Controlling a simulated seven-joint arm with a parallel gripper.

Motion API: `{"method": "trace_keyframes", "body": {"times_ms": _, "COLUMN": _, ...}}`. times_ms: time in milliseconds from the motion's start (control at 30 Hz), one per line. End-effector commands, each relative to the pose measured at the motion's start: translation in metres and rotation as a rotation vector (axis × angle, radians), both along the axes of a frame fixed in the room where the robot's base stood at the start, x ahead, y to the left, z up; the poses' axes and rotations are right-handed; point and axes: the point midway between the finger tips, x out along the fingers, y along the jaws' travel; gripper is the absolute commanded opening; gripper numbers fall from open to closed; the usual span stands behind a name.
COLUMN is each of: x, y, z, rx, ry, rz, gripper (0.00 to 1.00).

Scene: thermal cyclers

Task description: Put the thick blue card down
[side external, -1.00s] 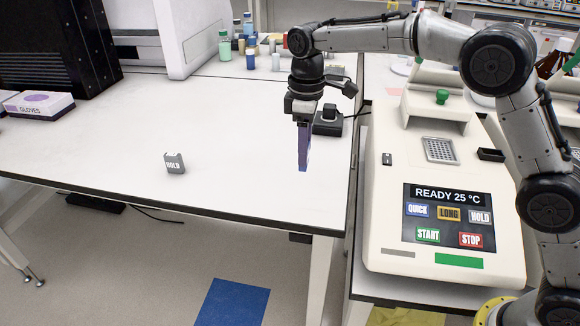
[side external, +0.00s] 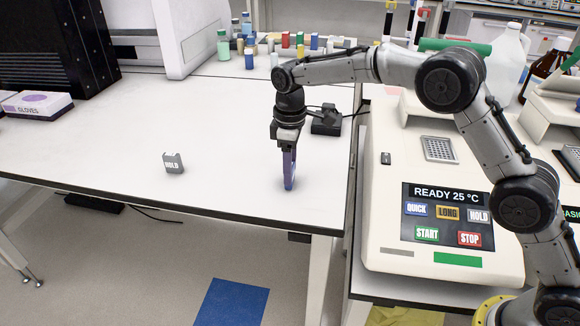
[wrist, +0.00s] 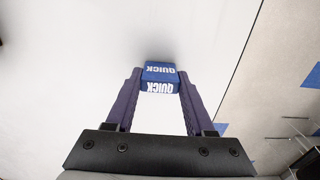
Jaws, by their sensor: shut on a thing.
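The thick blue card (wrist: 160,77), lettered "QUICK", is between the fingertips of my gripper (wrist: 159,84) in the wrist view. Both purple fingers touch its sides. In the side view my gripper (side external: 289,184) points down at the white table (side external: 225,160), near its front right corner. The fingertips are at or just above the tabletop, and I cannot tell whether the card touches it. The card is mostly hidden behind the fingers there.
A grey block (side external: 173,163) marked "HOLD" stands to the left on the table. A thermal cycler (side external: 440,262) reading "READY 25 °C" is to the right. A black device (side external: 326,121) sits behind my gripper. The table's front edge is close. The table's middle is clear.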

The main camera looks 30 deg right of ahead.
Motion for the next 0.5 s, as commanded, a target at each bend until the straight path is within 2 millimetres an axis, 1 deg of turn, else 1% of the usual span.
{"method": "trace_keyframes", "body": {"times_ms": 67, "x": -0.0002, "y": -0.0001, "z": -0.0022, "rx": -0.001, "ry": 0.001, "rz": 0.0, "gripper": 0.0}}
{"method": "trace_keyframes", "body": {"times_ms": 100, "x": -0.0001, "y": 0.0, "z": -0.0024, "rx": 0.0, "ry": 0.0, "rz": 0.0, "gripper": 0.57}}
{"method": "trace_keyframes", "body": {"times_ms": 167, "x": -0.0001, "y": 0.0, "z": -0.0023, "rx": -0.001, "ry": 0.001, "rz": 0.0, "gripper": 0.68}}
{"method": "trace_keyframes", "body": {"times_ms": 200, "x": -0.0001, "y": 0.0, "z": -0.0024, "rx": -0.001, "ry": 0.001, "rz": 0.0, "gripper": 0.75}}
{"method": "trace_keyframes", "body": {"times_ms": 233, "x": -0.0002, "y": -0.0001, "z": -0.0024, "rx": -0.001, "ry": 0.001, "rz": 0.0, "gripper": 0.81}}
{"method": "trace_keyframes", "body": {"times_ms": 267, "x": -0.0001, "y": 0.0, "z": -0.0023, "rx": -0.001, "ry": 0.001, "rz": 0.0, "gripper": 0.84}}
{"method": "trace_keyframes", "body": {"times_ms": 500, "x": -0.0001, "y": 0.0, "z": -0.0021, "rx": 0.0, "ry": 0.0, "rz": 0.0, "gripper": 0.84}}
